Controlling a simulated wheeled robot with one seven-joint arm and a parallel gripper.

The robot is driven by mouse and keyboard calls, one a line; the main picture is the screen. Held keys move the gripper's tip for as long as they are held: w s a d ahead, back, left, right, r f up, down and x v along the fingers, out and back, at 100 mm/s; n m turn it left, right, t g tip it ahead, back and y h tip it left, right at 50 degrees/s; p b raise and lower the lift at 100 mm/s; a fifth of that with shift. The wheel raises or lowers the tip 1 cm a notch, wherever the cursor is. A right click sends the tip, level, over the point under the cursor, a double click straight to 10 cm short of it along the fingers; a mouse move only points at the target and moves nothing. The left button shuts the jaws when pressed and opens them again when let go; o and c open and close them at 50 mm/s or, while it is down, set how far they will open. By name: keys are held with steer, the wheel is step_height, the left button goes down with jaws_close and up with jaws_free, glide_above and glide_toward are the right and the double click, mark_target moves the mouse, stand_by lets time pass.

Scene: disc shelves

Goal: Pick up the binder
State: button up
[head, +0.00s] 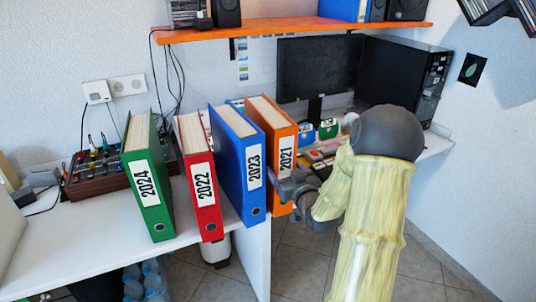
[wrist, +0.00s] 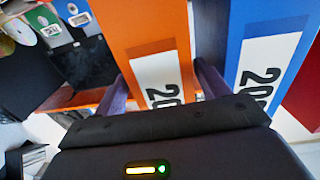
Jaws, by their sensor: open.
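Several binders stand upright in a row on the white desk in the head view. The orange binder (head: 281,136), labelled 2021, is at the right end. The blue binder (head: 230,155), labelled 2023, stands close to its left, then the red binder (head: 190,155) 2022 and the green binder (head: 135,175) 2024. My gripper (head: 290,187) is at the lower spine of the orange binder. In the wrist view, my gripper (wrist: 163,82) is open, with one finger on each side of the orange binder (wrist: 150,25). The right finger is in the narrow gap beside the blue binder (wrist: 265,20).
The white desk (head: 85,235) is bare at the front left. A mixer (head: 95,170) sits behind the green binder. A monitor (head: 318,70) and a black computer case (head: 405,75) stand at the right rear. An orange shelf (head: 290,29) hangs above.

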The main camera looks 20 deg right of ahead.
mark_target(268, 153)
steer(key=w, duration=0.5)
stand_by(0.4)
steer(key=c, duration=1.3)
steer(key=shift+r, duration=0.15)
steer(key=shift+c, duration=0.3)
